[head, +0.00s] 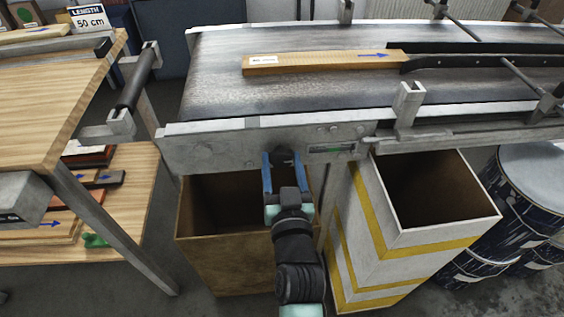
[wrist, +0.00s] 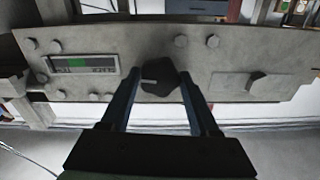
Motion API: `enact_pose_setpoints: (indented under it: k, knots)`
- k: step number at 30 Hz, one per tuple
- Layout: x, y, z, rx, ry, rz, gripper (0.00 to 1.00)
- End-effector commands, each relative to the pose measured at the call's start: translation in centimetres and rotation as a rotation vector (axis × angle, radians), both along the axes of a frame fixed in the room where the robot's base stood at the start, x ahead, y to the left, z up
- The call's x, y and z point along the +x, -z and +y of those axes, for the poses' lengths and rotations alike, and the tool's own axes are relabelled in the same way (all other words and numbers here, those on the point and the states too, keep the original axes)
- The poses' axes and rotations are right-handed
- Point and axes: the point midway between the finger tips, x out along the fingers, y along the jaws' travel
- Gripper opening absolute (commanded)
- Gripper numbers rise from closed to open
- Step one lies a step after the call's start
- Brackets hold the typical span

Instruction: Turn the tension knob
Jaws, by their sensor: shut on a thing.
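The tension knob (wrist: 160,78) is a dark, many-sided knob with a pale pointer line, on the grey side plate (wrist: 225,60) of the conveyor. In the wrist view its pointer line lies nearly level, toward the left. My gripper (wrist: 162,88) has its two blue fingers on either side of the knob and is shut on it. In the head view my gripper (head: 282,158) reaches up to the plate, and the dark knob (head: 283,156) shows partly between the fingers. A small gauge with a green mark (wrist: 85,64) sits beside the knob; it also shows in the head view (head: 333,149).
A wooden piece with a blue arrow (head: 325,63) lies on the conveyor belt (head: 225,85). Below stand an open brown bin (head: 235,265) and a white bin with yellow stripes (head: 375,265). Dark drums (head: 535,215) stand right. A wooden table (head: 40,100) is at left.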

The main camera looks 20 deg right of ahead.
Motion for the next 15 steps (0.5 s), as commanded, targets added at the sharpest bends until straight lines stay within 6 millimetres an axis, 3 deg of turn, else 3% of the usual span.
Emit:
enact_pose_setpoints:
  k: [8, 15]
  knots:
    - [0.00, -0.07, 0.04, 0.060, -0.001, -0.016, 0.06]
    - [0.00, -0.15, 0.02, 0.212, 0.000, -0.060, 0.06]
